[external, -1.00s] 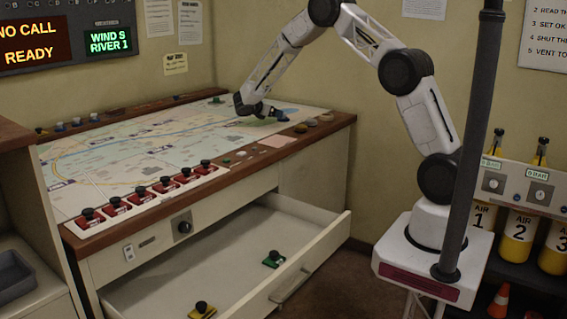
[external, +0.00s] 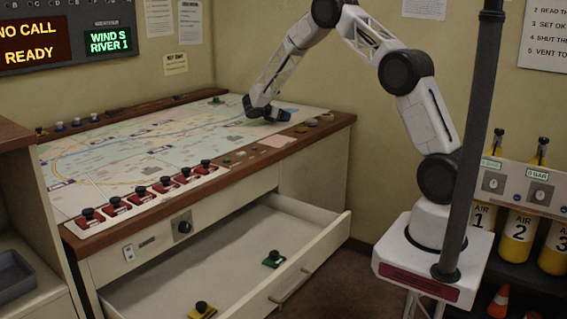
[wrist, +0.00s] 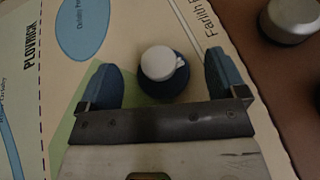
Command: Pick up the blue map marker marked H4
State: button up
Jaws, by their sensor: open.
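A dark blue marker with a round white top (wrist: 162,66) stands on the map in the wrist view. No H4 mark is legible on it. My gripper (wrist: 160,76) is open, with one blue finger on each side of the marker. A gap shows between the marker and each finger. In the external view my gripper (external: 269,114) is low over the far right part of the map, and I cannot make out the marker there.
The map table (external: 130,150) has a wooden rim with small round items near my gripper. A grey round knob (wrist: 292,18) sits on that rim. Red-based buttons (external: 160,187) line the front left edge. An open drawer (external: 225,262) juts out below.

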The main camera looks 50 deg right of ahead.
jog(key=shift+x, duration=1)
jog(key=c, duration=1)
jog(key=shift+r, duration=0.15)
jog(key=shift+r, duration=1.4)
jog(key=shift+s+a+r, duration=0.1)
jog(key=shift+s+r, duration=0.1)
jog(key=shift+r, duration=0.1)
jog(key=s+a, duration=0.1)
jog(key=s, duration=0.4)
jog(key=s+a, duration=0.2)
jog(key=s, duration=0.2)
jog(key=s+a+r, duration=0.1)
jog(key=s+a, duration=0.1)
jog(key=s, duration=0.3)
jog(key=shift+s+a+r, duration=0.15)
jog(key=shift+s+a, duration=0.1)
jog(key=shift+s, duration=0.05)
